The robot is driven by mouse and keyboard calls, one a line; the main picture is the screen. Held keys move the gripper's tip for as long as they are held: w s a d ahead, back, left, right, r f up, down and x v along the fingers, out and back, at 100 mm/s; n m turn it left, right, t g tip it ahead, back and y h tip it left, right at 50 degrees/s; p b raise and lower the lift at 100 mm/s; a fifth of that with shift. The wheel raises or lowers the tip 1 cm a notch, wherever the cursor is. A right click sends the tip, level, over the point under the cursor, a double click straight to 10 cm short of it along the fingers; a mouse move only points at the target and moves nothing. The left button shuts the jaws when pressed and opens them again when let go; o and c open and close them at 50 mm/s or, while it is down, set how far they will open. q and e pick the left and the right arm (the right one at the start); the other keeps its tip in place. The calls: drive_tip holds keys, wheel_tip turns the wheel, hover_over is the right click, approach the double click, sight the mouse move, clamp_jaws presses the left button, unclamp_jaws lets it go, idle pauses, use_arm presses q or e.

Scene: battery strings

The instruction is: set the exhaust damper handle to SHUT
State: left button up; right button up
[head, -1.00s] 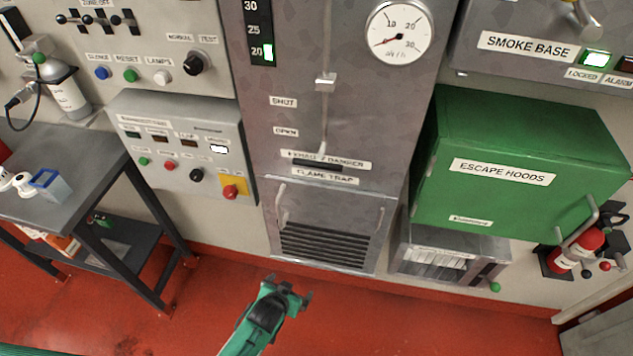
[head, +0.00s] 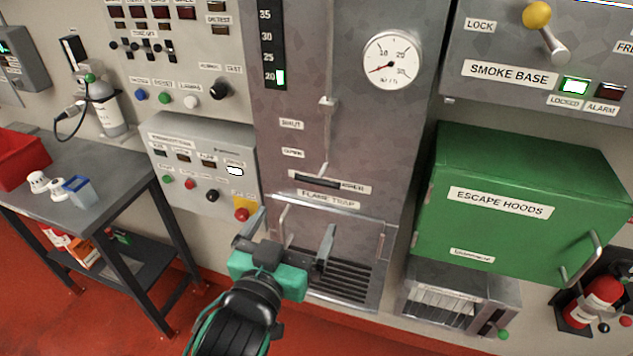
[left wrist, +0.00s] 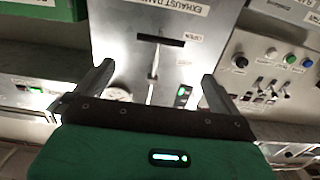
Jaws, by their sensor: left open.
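In the left wrist view the rod (left wrist: 152,88) and slot (left wrist: 160,40) appear upside down between my fingers. I cannot tell the handle's exact setting. My left gripper (head: 296,222) is open and empty, below the slot, in front of the flame trap. My right gripper is out of view.
The flame trap grille (head: 345,283) with its protruding handles is behind my left gripper. A green escape hoods box (head: 520,235) juts out at right. A control box (head: 205,165) and a workbench (head: 100,185) stand at left. The panel's front is clear around the rod.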

sight(317, 181)
use_arm(q)
drive_tip(key=p+x, duration=0.3)
drive_tip(key=x, duration=0.9)
drive_tip(key=shift+w, duration=0.15)
drive_tip(key=shift+w+d+f+p, duration=0.1)
drive_tip(key=shift+w+d+p, duration=0.15)
drive_tip(key=shift+w, duration=0.25)
drive_tip(key=shift+a, duration=0.1)
drive_tip(key=c, duration=1.3)
wheel_tip(317, 181, up, 8)
drive_tip(key=p, duration=0.6)
drive_tip(key=shift+f, duration=0.1)
drive_tip(key=o, duration=1.2)
drive_tip(key=shift+c, duration=0.2)
drive_tip(key=shift+o, duration=0.7)
drive_tip(key=shift+f, duration=0.1)
